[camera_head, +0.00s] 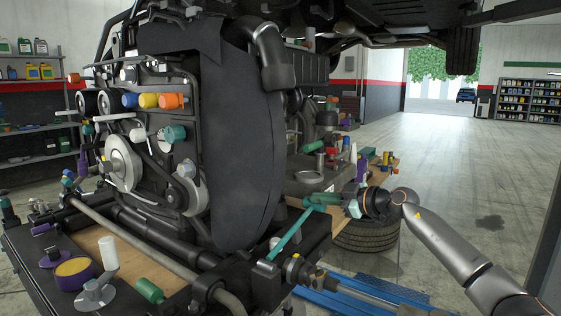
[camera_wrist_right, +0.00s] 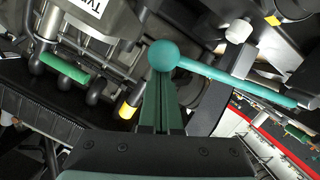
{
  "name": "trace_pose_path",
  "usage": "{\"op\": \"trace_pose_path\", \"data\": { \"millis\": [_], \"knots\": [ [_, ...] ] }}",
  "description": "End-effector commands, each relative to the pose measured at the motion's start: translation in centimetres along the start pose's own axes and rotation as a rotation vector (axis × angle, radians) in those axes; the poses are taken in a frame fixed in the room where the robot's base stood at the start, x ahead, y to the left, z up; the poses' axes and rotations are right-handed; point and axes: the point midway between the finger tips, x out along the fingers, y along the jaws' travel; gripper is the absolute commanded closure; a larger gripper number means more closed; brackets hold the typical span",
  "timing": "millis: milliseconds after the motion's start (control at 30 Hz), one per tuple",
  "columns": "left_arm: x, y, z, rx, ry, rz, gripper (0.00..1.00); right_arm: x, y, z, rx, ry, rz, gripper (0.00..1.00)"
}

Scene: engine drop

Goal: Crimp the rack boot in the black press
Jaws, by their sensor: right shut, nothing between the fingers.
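A black press (camera_head: 266,284) stands at the front right of the engine bench. Its teal lever (camera_head: 289,236) slants up to the right, toward my right gripper (camera_head: 313,203). In the right wrist view, the lever (camera_wrist_right: 235,84) ends in a teal ball (camera_wrist_right: 168,55), right at the tips of my green fingers (camera_wrist_right: 163,100). The fingers are shut with nothing between them. Whether they touch the ball I cannot tell. A metal rod with a yellow-marked fitting (camera_head: 297,270) lies beside the press. I cannot make out the rack boot for certain. My left gripper is out of view.
The large dark engine (camera_head: 245,150) fills the middle, close left of my right arm. A wooden bench with small coloured items (camera_head: 378,165) lies behind the gripper, with a tyre (camera_head: 368,236) below. A long bar (camera_head: 130,236) crosses the front. Open floor (camera_head: 450,150) lies to the right.

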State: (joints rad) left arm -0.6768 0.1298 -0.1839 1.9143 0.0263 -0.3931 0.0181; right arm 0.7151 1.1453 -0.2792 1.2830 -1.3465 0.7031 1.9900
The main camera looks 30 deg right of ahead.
Motion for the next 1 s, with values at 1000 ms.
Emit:
{"op": "trace_pose_path", "data": {
  "millis": [1000],
  "knots": [
    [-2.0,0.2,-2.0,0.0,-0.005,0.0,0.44,1.0,-1.2,5.3,0.238,-0.003,-0.063,1.0]
  ]
}}
